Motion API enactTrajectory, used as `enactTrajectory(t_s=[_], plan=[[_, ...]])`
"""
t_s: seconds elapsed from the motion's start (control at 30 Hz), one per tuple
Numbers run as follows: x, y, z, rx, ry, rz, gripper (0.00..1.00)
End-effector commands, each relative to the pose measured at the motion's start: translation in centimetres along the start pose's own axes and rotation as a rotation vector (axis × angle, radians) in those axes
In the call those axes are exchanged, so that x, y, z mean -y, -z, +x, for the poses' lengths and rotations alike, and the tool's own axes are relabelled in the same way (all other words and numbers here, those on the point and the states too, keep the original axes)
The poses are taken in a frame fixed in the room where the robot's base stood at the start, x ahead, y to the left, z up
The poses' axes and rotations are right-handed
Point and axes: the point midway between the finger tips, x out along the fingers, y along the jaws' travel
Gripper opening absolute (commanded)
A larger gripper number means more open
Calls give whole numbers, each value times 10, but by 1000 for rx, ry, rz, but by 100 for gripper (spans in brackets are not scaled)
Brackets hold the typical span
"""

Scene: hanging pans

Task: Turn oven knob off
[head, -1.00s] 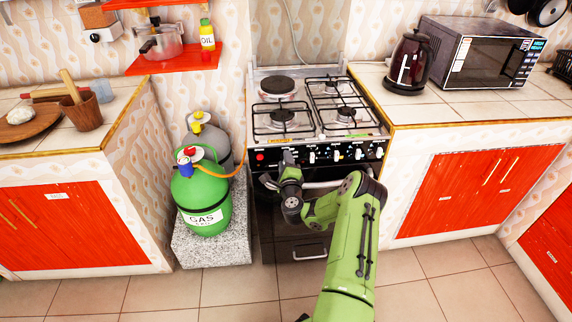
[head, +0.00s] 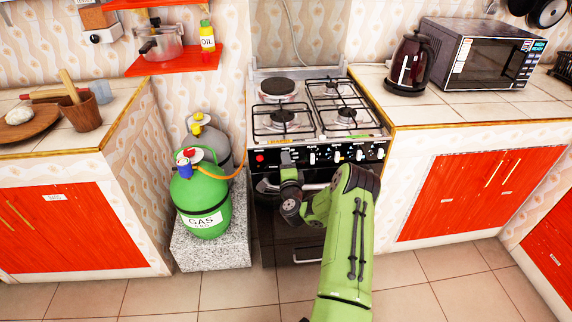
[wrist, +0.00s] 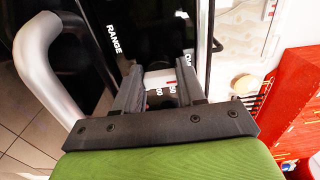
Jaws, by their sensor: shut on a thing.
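The stove (head: 322,120) stands in the middle of the head view, with a row of white knobs (head: 337,156) along its black front panel. My gripper (head: 287,158) is at the left part of this panel, between a red button (head: 260,158) and the visible white knobs. In the wrist view, a white oven knob (wrist: 160,78) with a red mark sits between the two fingers of my gripper (wrist: 158,88), which are shut on it. Numbers show on the panel beside the knob. In the head view my gripper hides this knob.
A silver oven handle (wrist: 38,45) runs close beside my gripper in the wrist view. A green gas bottle (head: 202,200) with an orange hose stands left of the stove. Counters with red doors (head: 465,190) flank both sides. The tiled floor in front is clear.

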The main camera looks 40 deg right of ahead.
Motion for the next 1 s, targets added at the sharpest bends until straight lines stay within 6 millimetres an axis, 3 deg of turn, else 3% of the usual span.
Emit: enactTrajectory(t_s=[0.17, 0.2, 0.33, 1.0], plan=[[7, -2, 2, 2, 14, 2, 9], [7, -2, 2, 2, 14, 2, 45], [6, -2, 2, 2, 12, 1, 65], [0, 0, 0, 0, 1, -1, 65]])
